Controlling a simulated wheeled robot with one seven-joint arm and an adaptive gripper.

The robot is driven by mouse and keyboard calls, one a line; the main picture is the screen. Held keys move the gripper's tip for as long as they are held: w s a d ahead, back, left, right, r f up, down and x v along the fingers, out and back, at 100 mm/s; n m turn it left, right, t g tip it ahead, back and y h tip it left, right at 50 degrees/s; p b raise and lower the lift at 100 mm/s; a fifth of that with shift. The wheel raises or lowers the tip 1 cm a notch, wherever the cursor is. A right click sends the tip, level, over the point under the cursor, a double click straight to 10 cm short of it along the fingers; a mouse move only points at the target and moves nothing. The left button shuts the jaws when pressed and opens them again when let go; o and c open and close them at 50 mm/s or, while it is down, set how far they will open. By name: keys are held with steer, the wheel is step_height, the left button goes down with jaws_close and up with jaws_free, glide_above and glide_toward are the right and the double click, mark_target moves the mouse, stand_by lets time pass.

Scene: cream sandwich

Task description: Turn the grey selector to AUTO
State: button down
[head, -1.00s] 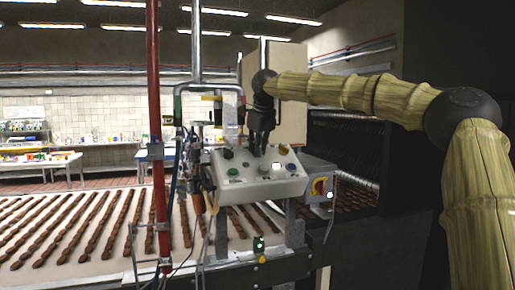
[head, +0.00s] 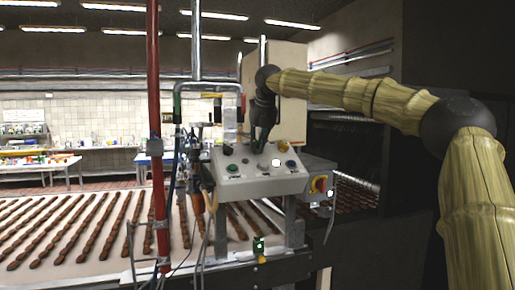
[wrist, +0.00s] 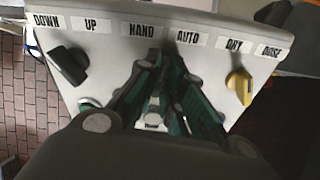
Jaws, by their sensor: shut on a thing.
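The control box (head: 245,186) stands at the conveyor, with a sloping grey-white panel (wrist: 108,58) that fills much of the wrist view. Its labels read DOWN, UP, HAND (wrist: 141,30), AUTO (wrist: 188,38), DRY and another at the right, partly blurred. My gripper (head: 259,143) reaches down onto the panel. In the wrist view its dark green fingers (wrist: 168,85) point at the spot below HAND and AUTO and are shut on the grey selector there. The fingers hide nearly all of the selector, so its pointing direction cannot be told.
A black selector (wrist: 68,66) sits left, below DOWN and UP. A yellow selector (wrist: 240,86) sits right, below DRY. A green button (head: 232,168), a white one (head: 276,163) and a blue one (head: 291,164) line the panel's front. A red pole (head: 156,120) stands left.

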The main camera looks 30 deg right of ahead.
steer(key=shift+f+m+b, duration=0.2)
steer(key=shift+m+b, duration=0.3)
steer(key=shift+m, duration=0.45)
steer(key=shift+f+m+b, duration=0.15)
steer(key=shift+m+b, duration=0.3)
steer(key=shift+m, duration=0.5)
steer(key=c, duration=1.5)
jaws_free()
steer(key=shift+s+d, duration=0.1)
steer(key=shift+d, duration=0.05)
steer(key=shift+c, duration=0.2)
steer(key=shift+r, duration=0.1)
steer(key=shift+r, duration=0.45)
steer(key=v, duration=1.1)
steer(key=shift+s, duration=0.2)
